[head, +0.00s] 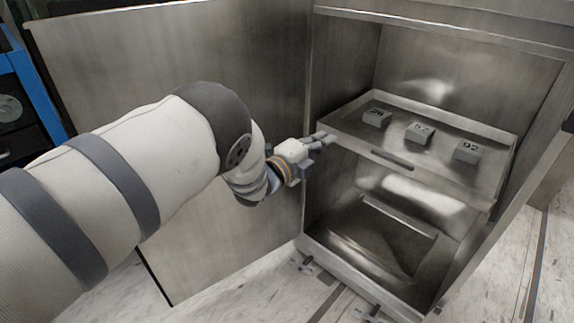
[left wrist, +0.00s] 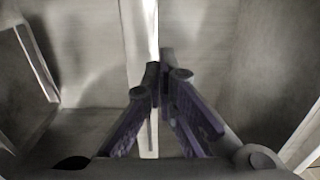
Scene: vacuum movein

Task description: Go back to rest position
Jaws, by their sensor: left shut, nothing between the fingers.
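My left gripper (head: 322,140) reaches in from the left in the head view. Its fingertips are at the left front edge of the metal cabinet, near the left front corner of the tray. In the left wrist view the two fingers (left wrist: 160,82) converge with their tips together and nothing between them. Whether the fingertips touch the cabinet or tray cannot be told. My right gripper is in neither view.
The cabinet door (head: 190,60) stands open on the left, behind my arm. A metal tray (head: 480,188) inside holds three small grey blocks (head: 420,131). A lower compartment (head: 385,240) lies below it. A blue frame (head: 35,90) stands far left. Pale floor (head: 260,285) shows in front.

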